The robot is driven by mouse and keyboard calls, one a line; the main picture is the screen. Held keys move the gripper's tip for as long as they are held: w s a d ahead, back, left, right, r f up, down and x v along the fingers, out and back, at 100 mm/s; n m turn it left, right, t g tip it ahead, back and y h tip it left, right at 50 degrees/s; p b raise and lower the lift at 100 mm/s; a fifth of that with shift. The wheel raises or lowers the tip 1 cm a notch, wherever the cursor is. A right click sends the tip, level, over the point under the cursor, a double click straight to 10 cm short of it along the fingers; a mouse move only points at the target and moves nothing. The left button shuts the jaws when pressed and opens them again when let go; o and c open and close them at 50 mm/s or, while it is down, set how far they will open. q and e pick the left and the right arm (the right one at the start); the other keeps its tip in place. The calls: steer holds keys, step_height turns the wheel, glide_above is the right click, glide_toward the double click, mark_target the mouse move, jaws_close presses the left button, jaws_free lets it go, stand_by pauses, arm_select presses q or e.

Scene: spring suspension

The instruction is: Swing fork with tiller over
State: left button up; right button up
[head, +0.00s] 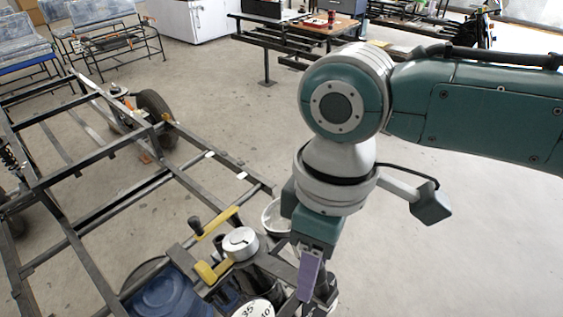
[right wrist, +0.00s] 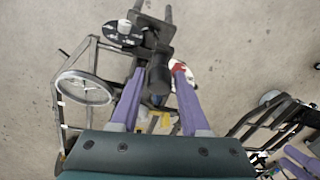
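The black fork with tiller (right wrist: 150,38) shows in the right wrist view, with two prongs pointing to the top edge and a pale marked disc (right wrist: 122,32) on its left. In the head view, the numbered white disc (head: 253,308) shows at the bottom edge, and much of the fork is hidden by my right gripper (head: 309,275). In the right wrist view my right gripper's purple fingers (right wrist: 159,69) are apart, on either side of a black round grip (right wrist: 158,78); narrow gaps seem to remain. Purple fingers of my left gripper (right wrist: 300,163) show at the lower right corner, cut off.
A black metal frame (head: 105,152) with a wheel (head: 156,115) fills the left. A silver cap (head: 238,243) and yellow-armed handles (head: 215,222) stand near the fork. A blue drum (head: 163,295) is below. The floor at the centre is clear; workbenches (head: 318,30) stand behind.

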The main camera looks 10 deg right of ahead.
jaws_close()
stand_by(1.0)
